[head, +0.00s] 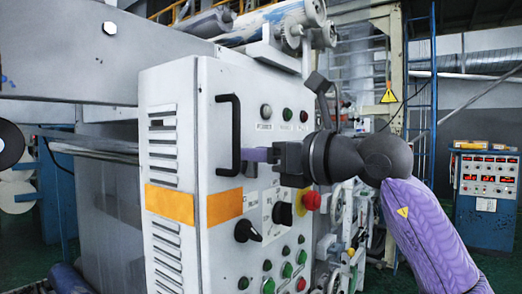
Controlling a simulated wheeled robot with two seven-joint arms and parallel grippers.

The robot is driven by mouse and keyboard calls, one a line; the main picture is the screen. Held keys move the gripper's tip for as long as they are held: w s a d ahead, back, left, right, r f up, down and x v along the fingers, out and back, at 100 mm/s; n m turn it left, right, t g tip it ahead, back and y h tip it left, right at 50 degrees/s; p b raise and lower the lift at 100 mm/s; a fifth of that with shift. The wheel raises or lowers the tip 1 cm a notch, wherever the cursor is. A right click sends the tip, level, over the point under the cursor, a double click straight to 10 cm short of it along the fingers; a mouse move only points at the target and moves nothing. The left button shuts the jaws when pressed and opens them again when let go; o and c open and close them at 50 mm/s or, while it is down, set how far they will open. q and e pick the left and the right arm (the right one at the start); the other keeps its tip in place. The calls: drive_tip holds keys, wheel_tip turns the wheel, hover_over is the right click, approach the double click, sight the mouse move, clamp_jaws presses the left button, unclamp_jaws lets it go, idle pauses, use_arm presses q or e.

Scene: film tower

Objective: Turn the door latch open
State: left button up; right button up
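The grey control cabinet (226,262) stands in the middle of the head view. A black upright bar handle (236,128) is on its front panel. Lower down is a black lever-like knob (246,231), tilted down to the right; I cannot tell which part is the door latch. My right gripper (256,155) comes in from the right, its purple fingertips level with the lower part of the bar handle and close to it. I cannot tell whether they touch it, or what gap is between the fingers. My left gripper is out of view.
A black rotary switch (283,213), a red stop button (311,201) and several green buttons sit near my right gripper on the panel. Rollers and machinery stand behind the cabinet. A blue console (486,220) is at the far right, with open green floor before it.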

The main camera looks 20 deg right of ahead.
clamp_jaws()
drive_tip(key=shift+w+d+f+m+b, duration=0.25)
drive_tip(key=shift+m+b, duration=0.35)
drive_tip(key=shift+m, duration=2.4)
drive_tip(key=shift+w+d+f+m+b, duration=0.25)
drive_tip(key=shift+m+b, duration=0.35)
drive_tip(key=shift+m, duration=2.4)
drive_tip(key=shift+w+d+f+m+b, duration=0.1)
drive_tip(key=shift+d+f+m+b, duration=0.3)
drive_tip(key=shift+m, duration=2.6)
drive_tip(key=shift+a, duration=0.15)
drive_tip(key=shift+o, duration=0.9)
unclamp_jaws()
